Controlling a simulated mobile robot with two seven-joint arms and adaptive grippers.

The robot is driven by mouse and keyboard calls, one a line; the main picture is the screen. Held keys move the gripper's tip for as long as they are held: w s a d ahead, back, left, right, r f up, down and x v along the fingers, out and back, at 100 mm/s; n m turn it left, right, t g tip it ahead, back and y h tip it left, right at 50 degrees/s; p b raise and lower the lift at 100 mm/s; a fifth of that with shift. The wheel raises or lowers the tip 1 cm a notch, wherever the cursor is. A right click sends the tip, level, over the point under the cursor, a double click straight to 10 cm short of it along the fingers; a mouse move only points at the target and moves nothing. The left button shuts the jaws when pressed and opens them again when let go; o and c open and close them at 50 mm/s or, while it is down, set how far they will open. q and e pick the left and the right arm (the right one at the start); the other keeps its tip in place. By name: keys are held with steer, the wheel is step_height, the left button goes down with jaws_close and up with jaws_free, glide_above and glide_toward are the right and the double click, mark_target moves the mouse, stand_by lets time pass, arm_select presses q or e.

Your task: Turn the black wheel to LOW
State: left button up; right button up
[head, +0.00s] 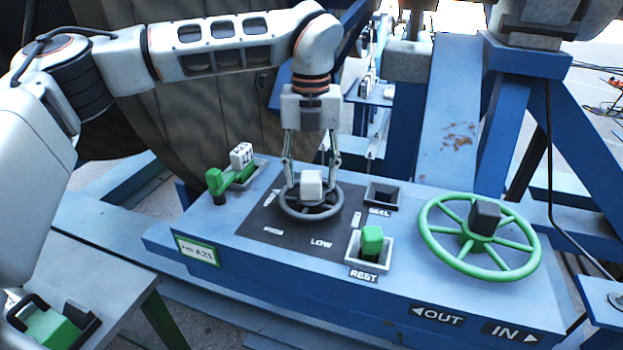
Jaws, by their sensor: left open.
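The black wheel (308,212) lies flat on a dark plate on the blue control panel (400,300). A pale block (311,184) stands at its hub. The label LOW (321,244) is on the plate to the front right of the wheel. My left gripper (311,188) points down over the wheel, with its open fingers on either side of the pale block. I cannot tell whether the fingers touch the block or the wheel. My right gripper does not show.
A large green handwheel (480,238) stands at the panel's right, above the OUT and IN labels. A green switch (371,242) marked REST is right of the black wheel. Blue beams stand behind.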

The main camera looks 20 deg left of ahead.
arm_select(q)
steer(key=shift+f, duration=1.05)
jaws_close()
